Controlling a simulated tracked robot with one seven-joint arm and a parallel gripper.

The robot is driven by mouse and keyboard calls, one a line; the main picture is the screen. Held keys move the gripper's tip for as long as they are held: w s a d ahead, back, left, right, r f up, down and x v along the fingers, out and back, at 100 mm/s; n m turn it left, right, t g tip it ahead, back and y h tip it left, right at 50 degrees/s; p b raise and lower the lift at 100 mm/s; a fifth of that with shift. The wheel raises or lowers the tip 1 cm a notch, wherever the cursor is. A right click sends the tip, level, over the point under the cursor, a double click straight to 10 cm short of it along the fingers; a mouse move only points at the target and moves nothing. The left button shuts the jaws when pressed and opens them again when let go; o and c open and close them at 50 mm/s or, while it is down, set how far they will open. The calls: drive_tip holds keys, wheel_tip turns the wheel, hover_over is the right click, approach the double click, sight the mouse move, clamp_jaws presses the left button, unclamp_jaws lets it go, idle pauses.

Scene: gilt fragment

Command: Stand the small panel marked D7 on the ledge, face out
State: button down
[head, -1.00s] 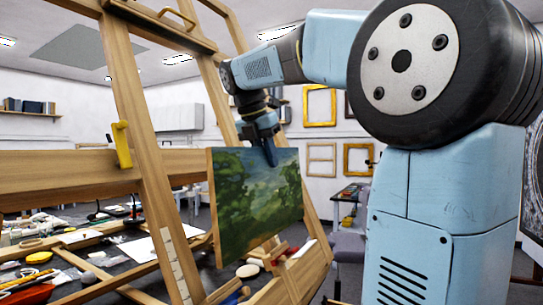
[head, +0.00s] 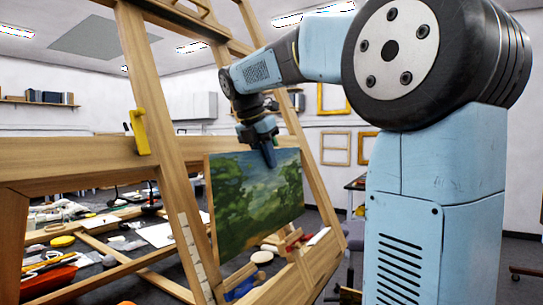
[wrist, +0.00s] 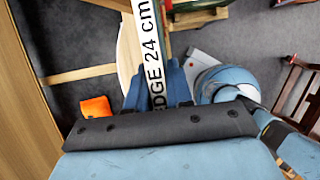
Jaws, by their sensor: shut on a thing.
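The small panel (head: 253,195), a painted landscape of green trees and blue sky, hangs upright from my gripper (head: 268,153) in front of the easel. Its painted side faces the head camera; no D7 mark is readable. In the wrist view my gripper (wrist: 158,88) is shut on the panel's edge, a white strip (wrist: 152,45) reading "EDGE 24 cm". The wooden ledge (head: 312,268) of the easel runs below and right of the panel. I cannot tell whether the panel's lower edge touches it.
The wooden easel (head: 165,130) has a yellow clamp (head: 139,131) on its left leg. Red and blue items (head: 240,288) lie around the ledge. A cluttered worktable (head: 70,245) is behind at left. An orange object (wrist: 96,107) lies low in the wrist view.

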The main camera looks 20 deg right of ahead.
drive_tip(key=shift+w+a+f, duration=0.2)
drive_tip(key=shift+w+f, duration=0.05)
drive_tip(key=shift+f, duration=0.7)
drive_tip(key=shift+w+a+f, duration=0.2)
drive_tip(key=shift+w+f, duration=0.05)
drive_tip(key=shift+f, duration=0.7)
drive_tip(key=shift+w+a+f, duration=0.2)
drive_tip(key=shift+w+f, duration=0.05)
drive_tip(key=shift+f, duration=0.7)
drive_tip(key=c, duration=0.9)
unclamp_jaws()
drive_tip(key=shift+c, duration=0.2)
drive_tip(key=shift+f, duration=0.1)
